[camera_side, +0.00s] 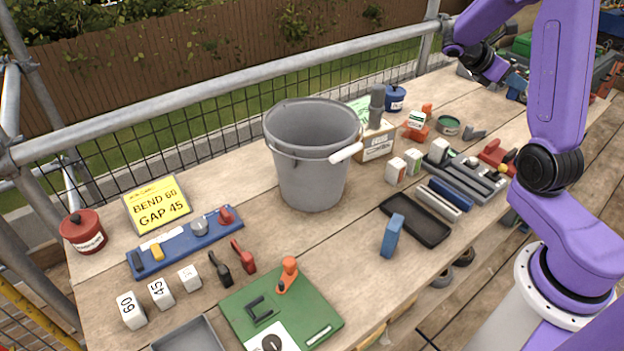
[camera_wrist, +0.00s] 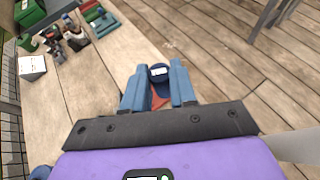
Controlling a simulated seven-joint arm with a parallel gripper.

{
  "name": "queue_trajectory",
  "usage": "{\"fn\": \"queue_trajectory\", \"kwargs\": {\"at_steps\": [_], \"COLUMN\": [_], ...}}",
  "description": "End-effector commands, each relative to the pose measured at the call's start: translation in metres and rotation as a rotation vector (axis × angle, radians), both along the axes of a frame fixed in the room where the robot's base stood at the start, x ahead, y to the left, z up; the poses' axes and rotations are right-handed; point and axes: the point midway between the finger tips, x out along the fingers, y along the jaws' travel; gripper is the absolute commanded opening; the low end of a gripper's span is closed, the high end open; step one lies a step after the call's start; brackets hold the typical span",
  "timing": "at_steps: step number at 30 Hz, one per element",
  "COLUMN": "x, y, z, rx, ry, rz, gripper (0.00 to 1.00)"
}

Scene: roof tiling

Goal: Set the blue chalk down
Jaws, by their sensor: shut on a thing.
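My gripper (camera_wrist: 158,80) shows in the wrist view with its two blue-grey fingers shut on a dark blue, rounded piece with a white label, the blue chalk (camera_wrist: 159,70). An orange-red patch shows just below it between the fingers. Planks and the plank table's edge lie beneath. In the side view my gripper (camera_side: 515,85) is at the upper right, over the far end of the table, and the chalk cannot be made out clearly there. Whether the chalk touches any surface cannot be told.
A grey bucket (camera_side: 312,155) stands mid-table. A black tray (camera_side: 415,220) and green board (camera_side: 280,310) lie in front. A white box (camera_wrist: 32,68) shows in the wrist view.

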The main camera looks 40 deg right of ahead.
Motion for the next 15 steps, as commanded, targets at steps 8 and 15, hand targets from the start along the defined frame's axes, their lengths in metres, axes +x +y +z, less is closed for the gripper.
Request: {"fn": "queue_trajectory", "kwargs": {"at_steps": [8,15], "x": [0.034,0.055], "y": [0.093,0.167], "z": [-0.035,-0.049], "rx": [-0.001,-0.003], "ry": [0.003,0.001], "rz": [-0.372,-0.747], "gripper": [0.00,0.00]}}
